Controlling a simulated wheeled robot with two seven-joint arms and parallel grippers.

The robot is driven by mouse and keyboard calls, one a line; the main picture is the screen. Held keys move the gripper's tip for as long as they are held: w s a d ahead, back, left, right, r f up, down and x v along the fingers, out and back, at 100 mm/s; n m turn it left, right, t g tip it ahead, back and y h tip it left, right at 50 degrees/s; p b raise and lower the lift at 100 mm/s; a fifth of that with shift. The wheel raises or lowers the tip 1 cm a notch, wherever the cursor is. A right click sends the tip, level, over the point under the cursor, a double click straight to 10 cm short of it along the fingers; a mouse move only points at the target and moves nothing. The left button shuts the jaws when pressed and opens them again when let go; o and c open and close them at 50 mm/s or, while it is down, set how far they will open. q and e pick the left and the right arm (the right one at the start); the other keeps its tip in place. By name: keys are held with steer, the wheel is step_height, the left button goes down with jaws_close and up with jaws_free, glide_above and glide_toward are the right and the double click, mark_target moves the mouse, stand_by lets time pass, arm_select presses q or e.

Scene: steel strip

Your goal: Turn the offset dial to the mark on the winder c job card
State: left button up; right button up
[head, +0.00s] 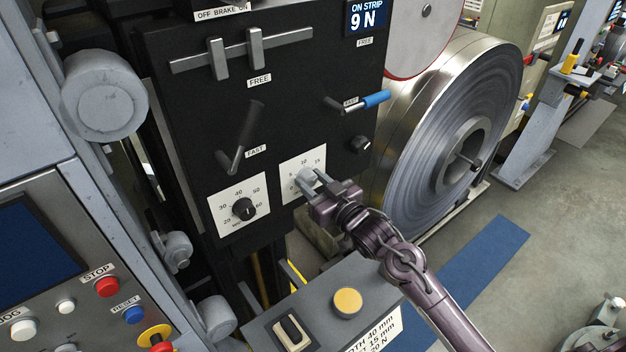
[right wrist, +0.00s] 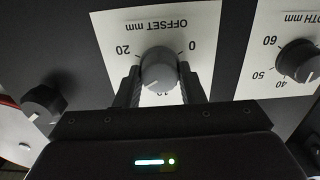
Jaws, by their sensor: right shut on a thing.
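The offset dial (right wrist: 158,70) is a grey round knob on a white scale plate (right wrist: 205,25) lettered OFFSET mm, upside down in the right wrist view. In the head view the dial (head: 304,177) is partly hidden by my right gripper (head: 312,186). That gripper is shut on the dial, one finger on each side. The dial's light line seems to point down and left in the wrist view, between the 10 and 20 sides; the exact reading is unclear. A white card (head: 378,332), cut by my arm, shows "OTH 40 mm", "T 15 mm" and "20 N". My left gripper is out of view.
The width dial (head: 243,208) is left of the offset dial, and a small black knob (head: 360,145) is right of it. A blue-handled lever (head: 375,99) sticks out above. A steel coil (head: 450,140) stands at right. A grey box with a yellow button (head: 347,302) is below.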

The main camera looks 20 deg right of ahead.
steer(key=shift+f, duration=0.1)
steer(key=o, duration=1)
steer(key=b+v, duration=0.2)
steer(key=v, duration=0.5)
steer(key=shift+s+d+b, duration=0.1)
steer(key=shift+s+b, duration=0.2)
steer(key=shift+s, duration=0.1)
